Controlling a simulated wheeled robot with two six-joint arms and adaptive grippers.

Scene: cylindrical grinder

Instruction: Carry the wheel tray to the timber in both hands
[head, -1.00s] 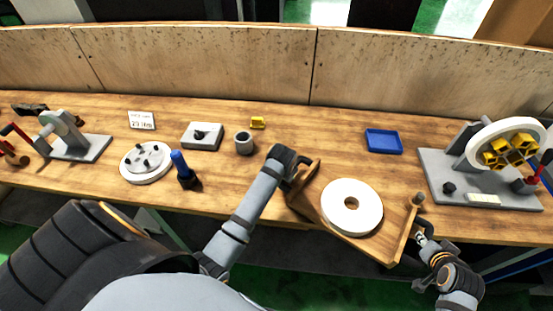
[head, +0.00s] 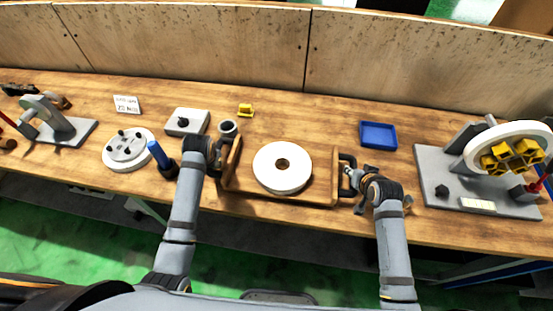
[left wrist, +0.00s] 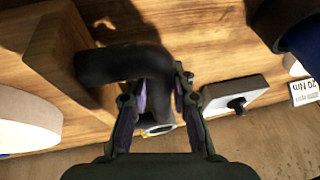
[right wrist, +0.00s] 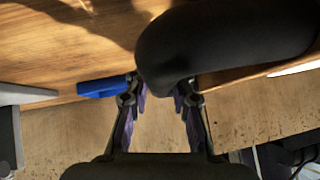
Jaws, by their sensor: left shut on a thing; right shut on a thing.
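The wooden wheel tray (head: 290,197) is at the front middle of the bench in the head view, its long side roughly along the bench edge. A white grinding wheel (head: 268,170) with a dark centre hole lies flat in it. My left gripper (head: 213,158) is shut on the black handle at the tray's left end; the left wrist view shows this handle (left wrist: 115,65) between the fingers. My right gripper (head: 352,181) is shut on the right-end handle, which fills the top of the right wrist view (right wrist: 220,40). I cannot tell whether the tray touches the bench.
Left of the tray stand a grey cup (head: 228,130), a grey block (head: 186,122), a blue-handled tool (head: 158,155) and a round flange (head: 128,149). A blue bin (head: 378,135) is behind right. The grinder fixture (head: 480,185) is at far right. Bench between bin and tray is clear.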

